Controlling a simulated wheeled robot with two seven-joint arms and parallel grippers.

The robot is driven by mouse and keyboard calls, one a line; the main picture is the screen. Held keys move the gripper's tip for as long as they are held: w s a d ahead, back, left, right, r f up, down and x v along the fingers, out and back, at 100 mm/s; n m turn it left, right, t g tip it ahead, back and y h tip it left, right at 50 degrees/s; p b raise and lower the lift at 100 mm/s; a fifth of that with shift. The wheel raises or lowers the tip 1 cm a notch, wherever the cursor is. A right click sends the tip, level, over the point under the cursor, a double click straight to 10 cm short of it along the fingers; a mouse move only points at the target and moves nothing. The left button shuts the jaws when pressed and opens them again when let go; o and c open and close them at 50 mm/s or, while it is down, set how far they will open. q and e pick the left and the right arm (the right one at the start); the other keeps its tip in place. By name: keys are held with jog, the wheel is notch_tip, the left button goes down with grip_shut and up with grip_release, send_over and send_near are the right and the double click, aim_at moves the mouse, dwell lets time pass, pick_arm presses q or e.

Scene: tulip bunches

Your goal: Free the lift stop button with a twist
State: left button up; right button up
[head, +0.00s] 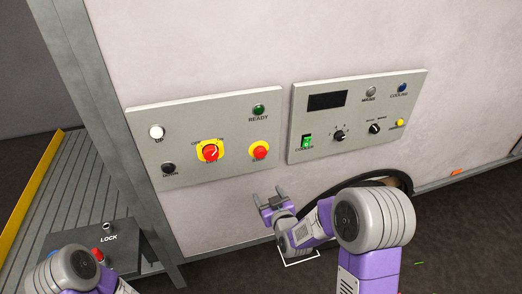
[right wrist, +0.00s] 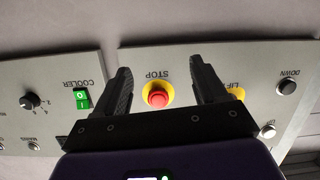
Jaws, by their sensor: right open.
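The stop button (head: 260,150) is a red mushroom head on a round yellow plate, at the lower right of the left wall panel. In the right wrist view the stop button (right wrist: 158,98) shows upside down, between the two fingers in the picture, with STOP lettering beside it. My right gripper (head: 269,194) is open and empty, below the panel and apart from the button. Its dark fingers also show in the right wrist view (right wrist: 160,65). Part of my left arm shows at the lower left; its gripper is out of view.
A red rotary switch (head: 211,153) on a yellow plate sits left of the stop button. A green READY lamp (head: 259,110) is above. The right panel (head: 298,120) carries a green COOLER switch (head: 307,142) and knobs. A LOCK box (head: 118,240) stands lower left.

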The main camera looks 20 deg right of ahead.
aim_at(261, 154)
notch_tip(261, 154, up, 9)
jog(key=w+t, duration=0.2)
jog(key=t, duration=0.1)
jog(key=shift+n, duration=0.3)
jog(key=w, duration=0.3)
jog(key=w+p, duration=0.1)
jog(key=w, duration=0.1)
jog(key=shift+w+d, duration=0.2)
jog(key=shift+d, duration=0.05)
jog(key=shift+w, duration=0.8)
